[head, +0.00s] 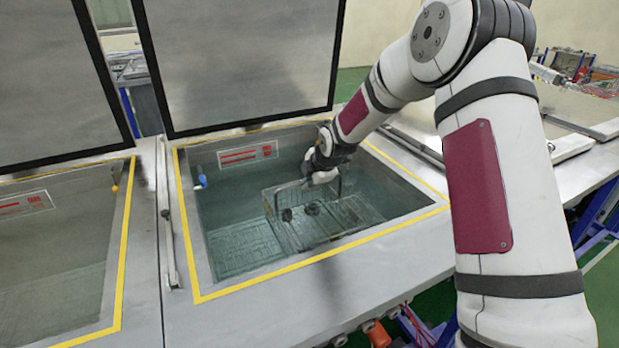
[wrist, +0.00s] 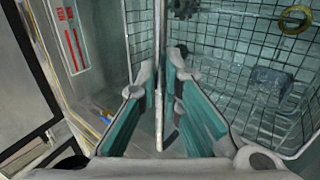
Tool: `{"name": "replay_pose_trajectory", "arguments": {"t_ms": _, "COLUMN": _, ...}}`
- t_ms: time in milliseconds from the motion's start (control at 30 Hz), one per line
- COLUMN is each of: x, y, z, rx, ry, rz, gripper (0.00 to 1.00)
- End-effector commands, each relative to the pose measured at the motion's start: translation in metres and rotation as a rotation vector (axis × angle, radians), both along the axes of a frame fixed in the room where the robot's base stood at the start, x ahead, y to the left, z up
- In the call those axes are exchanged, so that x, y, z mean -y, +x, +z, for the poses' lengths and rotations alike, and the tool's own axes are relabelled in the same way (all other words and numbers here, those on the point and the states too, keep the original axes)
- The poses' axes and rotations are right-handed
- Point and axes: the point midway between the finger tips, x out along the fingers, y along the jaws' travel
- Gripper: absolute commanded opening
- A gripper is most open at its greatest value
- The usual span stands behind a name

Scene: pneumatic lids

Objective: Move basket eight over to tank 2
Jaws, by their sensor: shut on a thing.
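A wire-mesh basket (head: 345,213) with an upright handle is in the middle tank (head: 225,205); I cannot read a number on it. Dark parts (head: 312,208) show in it. My gripper (head: 323,178) is over the basket, at the top of its handle. In the wrist view, my gripper (wrist: 166,68) has its teal-padded fingers on both sides of the thin handle bar (wrist: 159,25), shut on it. The mesh (wrist: 225,65) shows below, with a yellow ring (wrist: 295,19) and a grey block (wrist: 275,80). I cannot tell whether the basket touches the tank floor.
The middle tank's lid (head: 240,60) stands open behind it. Another tank (head: 50,260) at the left also has its lid (head: 55,80) raised; no basket shows in its visible part. A metal strip (head: 165,215) divides them. A closed-looking cover (head: 560,140) lies at the right.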

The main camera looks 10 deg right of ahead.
Motion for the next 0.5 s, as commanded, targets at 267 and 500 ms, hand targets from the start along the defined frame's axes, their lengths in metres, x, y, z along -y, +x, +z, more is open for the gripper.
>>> {"name": "replay_pose_trajectory", "arguments": {"t_ms": 267, "x": 0.000, "y": 0.002, "z": -0.014, "rx": 0.007, "ry": -0.001, "rz": 0.001, "gripper": 0.00}}
{"name": "replay_pose_trajectory", "arguments": {"t_ms": 500, "x": 0.000, "y": 0.002, "z": -0.028, "rx": 0.006, "ry": 0.000, "rz": 0.000, "gripper": 0.00}}
